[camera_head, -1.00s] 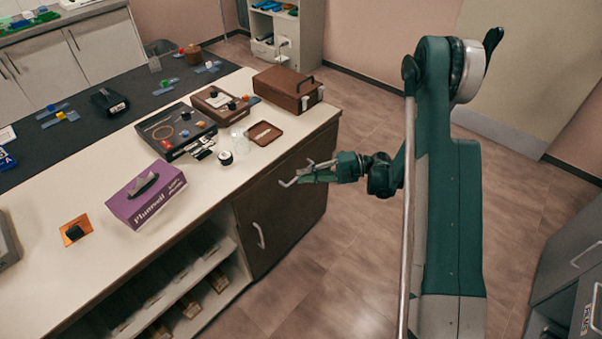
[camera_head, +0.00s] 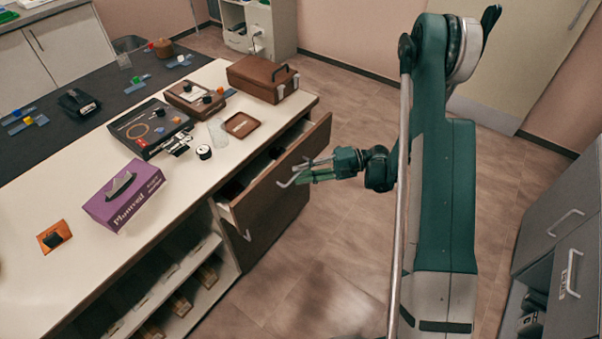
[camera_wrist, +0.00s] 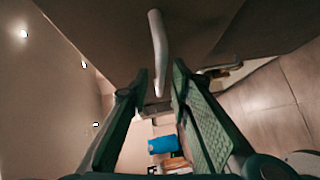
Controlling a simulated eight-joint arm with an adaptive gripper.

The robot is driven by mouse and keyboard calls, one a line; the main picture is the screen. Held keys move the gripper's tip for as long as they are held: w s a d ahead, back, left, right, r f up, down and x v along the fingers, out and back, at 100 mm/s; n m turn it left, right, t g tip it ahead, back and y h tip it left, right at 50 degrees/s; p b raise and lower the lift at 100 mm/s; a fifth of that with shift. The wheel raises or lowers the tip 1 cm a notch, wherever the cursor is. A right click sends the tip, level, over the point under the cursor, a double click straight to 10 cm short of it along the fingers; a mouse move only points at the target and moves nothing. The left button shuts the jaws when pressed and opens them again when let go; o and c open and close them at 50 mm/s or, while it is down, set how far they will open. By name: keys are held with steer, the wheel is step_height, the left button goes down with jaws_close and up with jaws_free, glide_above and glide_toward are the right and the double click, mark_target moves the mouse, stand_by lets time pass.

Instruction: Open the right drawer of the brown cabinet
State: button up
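The brown cabinet (camera_head: 262,226) stands under the right end of the white worktop. Its right drawer (camera_head: 252,188) is pulled partly out, with its interior showing behind the brown front. My gripper (camera_head: 303,172) is at the outer face of that front. In the wrist view the pale bar handle (camera_wrist: 158,45) runs between the tips of my two fingers (camera_wrist: 160,75), which are close on either side of it.
On the worktop (camera_head: 80,255) are a purple tissue box (camera_head: 125,200), a brown case (camera_head: 262,80), a black kit (camera_head: 150,128) and a small brown tray (camera_head: 241,125). Open shelves (camera_head: 195,265) lie left of the cabinet. Floor (camera_head: 345,245) is clear before the drawer. Grey cabinets (camera_head: 560,235) stand right.

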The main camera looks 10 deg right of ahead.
steer(key=shift+d, duration=0.1)
steer(key=d+r, duration=0.1)
steer(key=d, duration=1)
steer(key=shift+d+r, duration=0.35)
steer(key=shift+r, duration=0.05)
